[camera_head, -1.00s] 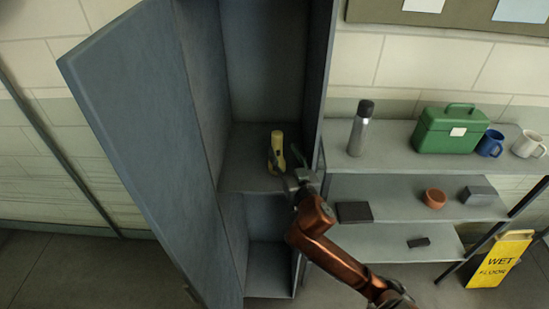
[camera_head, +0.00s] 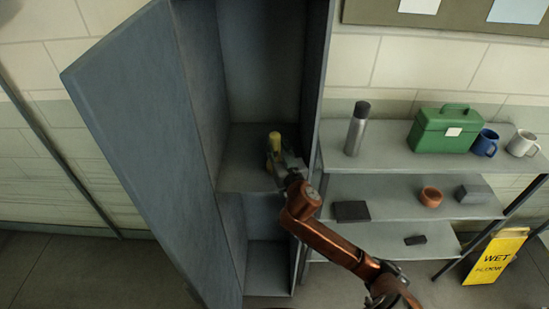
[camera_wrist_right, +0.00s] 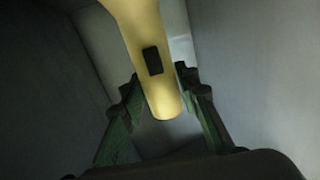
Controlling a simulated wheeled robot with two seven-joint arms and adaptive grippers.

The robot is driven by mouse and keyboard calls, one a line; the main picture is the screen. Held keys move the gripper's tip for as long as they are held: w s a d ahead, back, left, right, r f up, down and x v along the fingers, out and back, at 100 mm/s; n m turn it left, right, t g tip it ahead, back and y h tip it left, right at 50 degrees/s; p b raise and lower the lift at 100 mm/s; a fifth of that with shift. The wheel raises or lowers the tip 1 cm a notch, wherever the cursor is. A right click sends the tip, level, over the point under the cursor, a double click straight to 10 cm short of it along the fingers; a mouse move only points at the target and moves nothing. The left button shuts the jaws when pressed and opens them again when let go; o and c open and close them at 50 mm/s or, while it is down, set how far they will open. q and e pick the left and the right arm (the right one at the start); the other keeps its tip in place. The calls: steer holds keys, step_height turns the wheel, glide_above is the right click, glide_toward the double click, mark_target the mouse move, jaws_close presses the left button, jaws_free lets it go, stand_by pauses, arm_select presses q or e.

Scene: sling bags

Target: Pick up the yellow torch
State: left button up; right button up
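The yellow torch (camera_head: 275,142) stands upright on a shelf inside the open grey locker. My right gripper (camera_head: 281,163) reaches into the locker from the right and covers the torch's lower part in the head view. In the right wrist view the torch (camera_wrist_right: 148,45), with a dark switch on its side, runs between the two green fingertips (camera_wrist_right: 159,88). My left gripper is not in view.
The locker door (camera_head: 140,150) hangs open on the left. The locker's right wall stands close to my right arm. A shelf unit (camera_head: 395,158) on the right holds a steel flask (camera_head: 357,130), a green toolbox (camera_head: 445,130) and mugs. A yellow wet-floor sign (camera_head: 495,257) stands beside it.

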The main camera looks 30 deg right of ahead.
jaws_close()
steer(key=shift+r, duration=0.1)
stand_by(0.4)
